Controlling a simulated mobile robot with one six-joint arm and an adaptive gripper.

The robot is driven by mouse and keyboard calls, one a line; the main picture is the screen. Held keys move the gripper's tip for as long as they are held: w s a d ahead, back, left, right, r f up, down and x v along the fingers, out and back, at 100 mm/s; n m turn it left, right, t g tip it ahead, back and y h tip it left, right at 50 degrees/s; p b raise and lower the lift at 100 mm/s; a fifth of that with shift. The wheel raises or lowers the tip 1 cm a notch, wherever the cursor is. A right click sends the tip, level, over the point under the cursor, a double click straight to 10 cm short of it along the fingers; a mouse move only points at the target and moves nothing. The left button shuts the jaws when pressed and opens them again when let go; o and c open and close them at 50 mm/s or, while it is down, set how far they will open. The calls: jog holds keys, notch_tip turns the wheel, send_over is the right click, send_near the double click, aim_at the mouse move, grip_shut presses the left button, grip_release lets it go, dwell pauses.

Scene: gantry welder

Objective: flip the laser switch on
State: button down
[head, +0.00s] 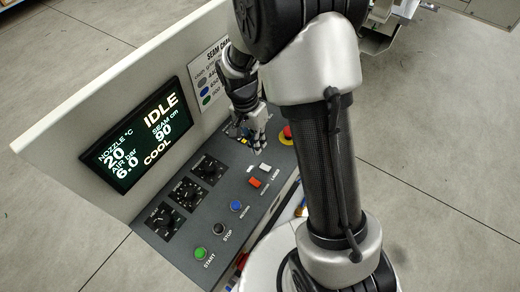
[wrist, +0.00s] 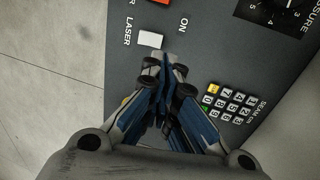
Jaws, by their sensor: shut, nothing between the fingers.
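The laser switch (head: 265,169) is a small white rocker on the dark sloping control panel. In the wrist view the white rocker (wrist: 150,39) sits between the printed words LASER and ON. My gripper (head: 258,150) is shut and empty, pointing down over the panel just beyond the switch in the head view. In the wrist view my gripper's fingertips (wrist: 165,64) are just below the white rocker and close to it. I cannot tell whether they touch the panel. Which way the rocker is tipped is not clear.
A red rocker (head: 254,183) is beside the white one. A red emergency button (head: 287,134) is behind, partly covered by my arm. A keypad (wrist: 230,103) is right of the fingers. Knobs (head: 208,169) and a screen reading IDLE (head: 136,137) are left.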

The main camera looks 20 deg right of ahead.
jog(key=w+p+v, duration=0.1)
jog(key=v, duration=0.6)
jog(key=shift+a, duration=0.2)
jog(key=shift+s, duration=0.1)
